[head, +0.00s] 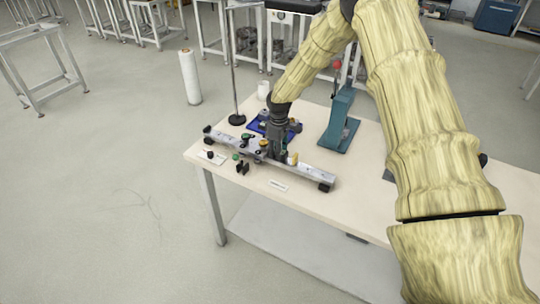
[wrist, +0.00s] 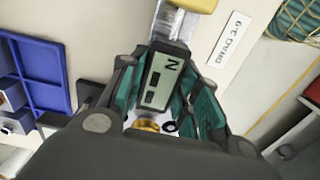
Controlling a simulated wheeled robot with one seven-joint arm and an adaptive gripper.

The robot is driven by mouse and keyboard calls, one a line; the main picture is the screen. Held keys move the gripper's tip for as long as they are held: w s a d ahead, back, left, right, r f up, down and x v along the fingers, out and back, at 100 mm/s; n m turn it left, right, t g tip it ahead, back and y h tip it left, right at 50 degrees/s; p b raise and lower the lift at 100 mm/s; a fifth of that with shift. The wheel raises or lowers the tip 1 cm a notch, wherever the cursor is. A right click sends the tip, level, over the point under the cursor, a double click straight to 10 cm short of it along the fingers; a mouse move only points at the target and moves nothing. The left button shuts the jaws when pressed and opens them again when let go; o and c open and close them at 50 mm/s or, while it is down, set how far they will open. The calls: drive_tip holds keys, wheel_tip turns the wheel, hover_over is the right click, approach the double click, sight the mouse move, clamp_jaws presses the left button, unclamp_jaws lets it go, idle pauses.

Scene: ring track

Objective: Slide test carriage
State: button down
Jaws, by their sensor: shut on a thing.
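A silver rail (head: 315,172) with dark end blocks lies along the near edge of the table. My gripper (head: 276,152) is over the middle of the rail. In the wrist view my gripper (wrist: 168,100) is shut around a dark block with a grey display (wrist: 162,80) marked N. I cannot tell whether this block is the test carriage. A yellow part (head: 292,158) sits beside the gripper on the rail, and its edge shows in the wrist view (wrist: 195,4). A gold ring (wrist: 147,125) shows below the block. The underside of the block is hidden.
A white label card (head: 278,185) lies in front of the rail; in the wrist view it (wrist: 229,38) reads roughly DRAG 3.9. A blue tray (head: 257,127) is behind the rail. A teal press (head: 338,120) and a thin stand (head: 236,119) stand further back. Small black clips (head: 242,168) lie in front.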

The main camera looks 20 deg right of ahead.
drive_tip(key=shift+w+r, duration=0.1)
drive_tip(key=c, duration=1)
unclamp_jaws()
drive_tip(key=shift+c, duration=0.2)
wheel_tip(320, 180, up, 12)
